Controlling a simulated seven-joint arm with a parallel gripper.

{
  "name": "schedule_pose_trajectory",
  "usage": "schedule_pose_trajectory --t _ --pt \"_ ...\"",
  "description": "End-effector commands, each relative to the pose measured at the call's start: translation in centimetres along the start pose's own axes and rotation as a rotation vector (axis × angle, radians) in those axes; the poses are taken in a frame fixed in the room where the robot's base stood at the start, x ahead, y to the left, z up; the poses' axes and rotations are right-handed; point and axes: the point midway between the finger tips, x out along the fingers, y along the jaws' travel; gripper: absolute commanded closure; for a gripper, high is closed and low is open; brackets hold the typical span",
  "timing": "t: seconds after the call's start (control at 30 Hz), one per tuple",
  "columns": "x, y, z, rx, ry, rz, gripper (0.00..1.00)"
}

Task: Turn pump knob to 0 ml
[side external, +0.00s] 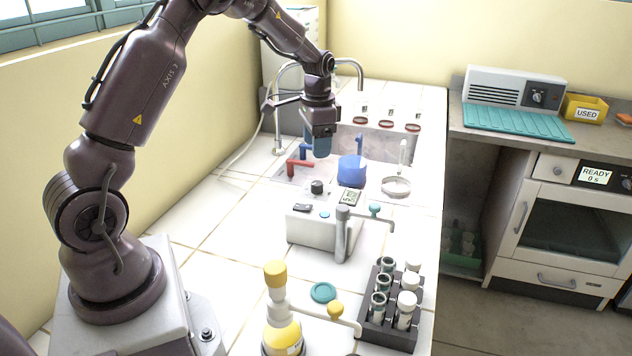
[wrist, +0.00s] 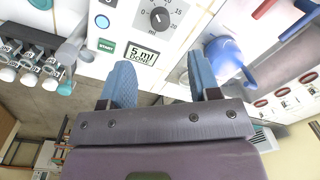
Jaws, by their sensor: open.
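The pump (side external: 318,229) is a white box on the tiled bench, with a black knob (side external: 317,187) on top. In the wrist view the knob (wrist: 159,18) sits at the top, ringed by a scale with 0 at its left and 20 at its lower right; I cannot tell its exact setting. The pump's display (wrist: 142,53) reads "5 ml DONE". My gripper (side external: 318,150) is above and behind the pump, apart from the knob. Its two blue fingers (wrist: 160,72) are spread and empty, below the knob in the wrist view.
A blue rounded vessel (side external: 351,171) and red handle (side external: 300,166) stand behind the pump. A metal spout post (side external: 342,234) rises at its front right. A dark tube rack (side external: 390,328) and yellow-capped bottle (side external: 281,330) stand nearer. A tall tap (side external: 281,110) is close to my gripper.

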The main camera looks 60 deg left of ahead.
Motion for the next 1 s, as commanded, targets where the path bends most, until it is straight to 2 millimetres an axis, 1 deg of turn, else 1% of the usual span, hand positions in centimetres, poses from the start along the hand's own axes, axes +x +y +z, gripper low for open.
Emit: schedule_pose_trajectory --t 0.03,0.1,0.3,0.4,0.5,0.67,0.93,0.97,1.0 --pt "1.1 0.0 0.1 -0.001 -0.005 0.003 0.44" --pt "2.6 0.0 0.1 -0.002 -0.005 0.003 0.44" --pt "6.8 0.0 0.1 -0.003 -0.005 0.003 0.44" --pt "8.4 0.0 0.1 -0.003 -0.003 0.002 0.44" --pt "9.6 0.0 0.1 -0.003 -0.001 0.001 0.44" --pt "10.5 0.0 0.0 -0.003 -0.001 0.001 0.44" --pt "10.6 0.0 0.0 -0.003 0.0 0.0 0.44" --pt "10.6 0.0 0.0 -0.003 0.0 0.0 0.48" --pt "10.6 0.0 0.0 -0.003 0.0 0.0 0.58"
